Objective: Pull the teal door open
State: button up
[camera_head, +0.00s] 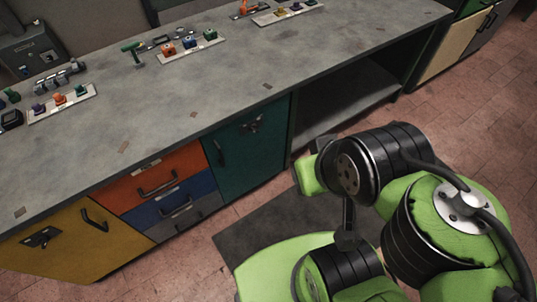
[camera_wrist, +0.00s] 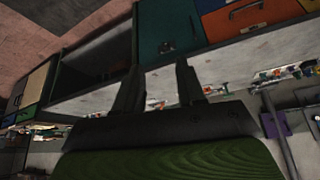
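The teal door (camera_head: 245,158) is in the front of the workbench, right of the drawers, and looks shut. It has a dark upright handle (camera_head: 219,152) near its left edge and a dark fitting near its top right. In the wrist view, which is upside down, the teal door (camera_wrist: 165,28) shows beyond the fingers, with its handle (camera_wrist: 194,27) near the right edge. My gripper (camera_wrist: 158,86) is open, its two dark fingers apart with nothing between them. It is apart from the door. I cannot make out the fingers in the head view.
Orange (camera_head: 155,178), blue and grey drawers stand left of the door, then a yellow door (camera_head: 75,245). An open shelf bay (camera_head: 335,105) is to the right. Tools and small coloured parts lie on the grey benchtop (camera_head: 200,100). A dark mat (camera_head: 270,225) lies on the floor.

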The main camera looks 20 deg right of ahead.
aim_at(240, 159)
jog(key=i+j+u, duration=0.15)
jog(key=u, duration=0.2)
jog(key=i+j+u, duration=0.15)
jog(key=j+u, duration=0.25)
jog(key=i+u, duration=0.2)
jog(key=u, duration=0.15)
